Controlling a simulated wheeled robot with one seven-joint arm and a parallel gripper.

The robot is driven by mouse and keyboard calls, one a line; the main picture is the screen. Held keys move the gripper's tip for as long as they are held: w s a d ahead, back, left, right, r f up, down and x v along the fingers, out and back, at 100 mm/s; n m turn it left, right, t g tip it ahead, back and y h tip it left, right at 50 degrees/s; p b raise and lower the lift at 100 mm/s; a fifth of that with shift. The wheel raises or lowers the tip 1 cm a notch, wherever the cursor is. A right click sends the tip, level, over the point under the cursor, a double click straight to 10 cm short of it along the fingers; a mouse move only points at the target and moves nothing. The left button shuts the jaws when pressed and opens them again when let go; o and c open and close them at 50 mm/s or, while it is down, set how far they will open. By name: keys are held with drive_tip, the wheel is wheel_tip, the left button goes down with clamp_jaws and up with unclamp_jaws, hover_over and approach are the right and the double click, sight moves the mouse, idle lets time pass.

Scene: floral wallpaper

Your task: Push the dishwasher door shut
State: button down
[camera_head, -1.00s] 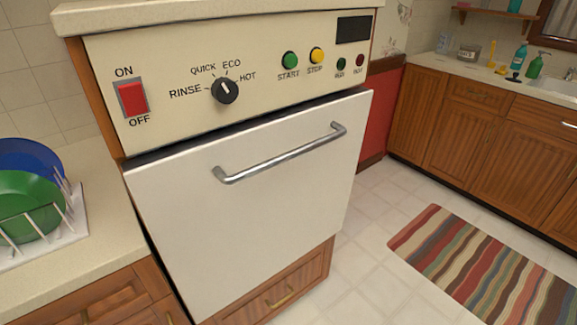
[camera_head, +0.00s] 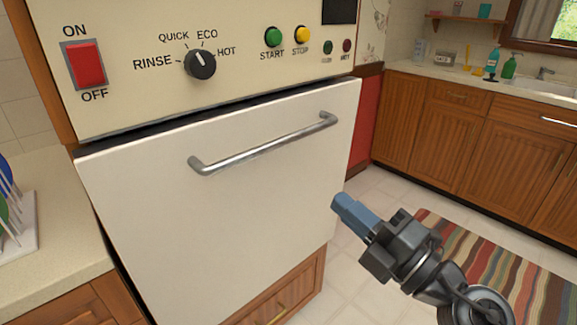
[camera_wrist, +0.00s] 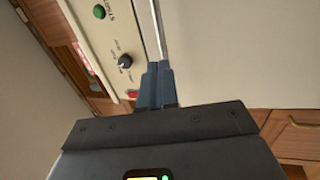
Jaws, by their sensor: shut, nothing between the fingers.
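The dishwasher door (camera_head: 230,215) is a white panel with a grey bar handle (camera_head: 265,146). It stands slightly ajar, with a dark gap along its top edge below the control panel (camera_head: 130,65). My gripper (camera_head: 342,204) is at the right of the door's lower half in the head view, its blue-grey fingers together and empty, pointing toward the door. In the wrist view the closed fingers (camera_wrist: 157,84) point toward the door's top edge and the control panel. I cannot tell whether the fingertips touch the door; they appear apart from it.
A counter with a dish rack (camera_head: 15,225) is at the left. A wooden drawer (camera_head: 275,292) lies below the door. Wooden cabinets (camera_head: 480,140) and a sink stand at the right. A striped rug (camera_head: 500,265) lies on the tiled floor behind my arm.

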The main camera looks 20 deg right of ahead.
sight(278, 147)
drive_tip(key=p+x, duration=0.1)
drive_tip(key=x, duration=1.3)
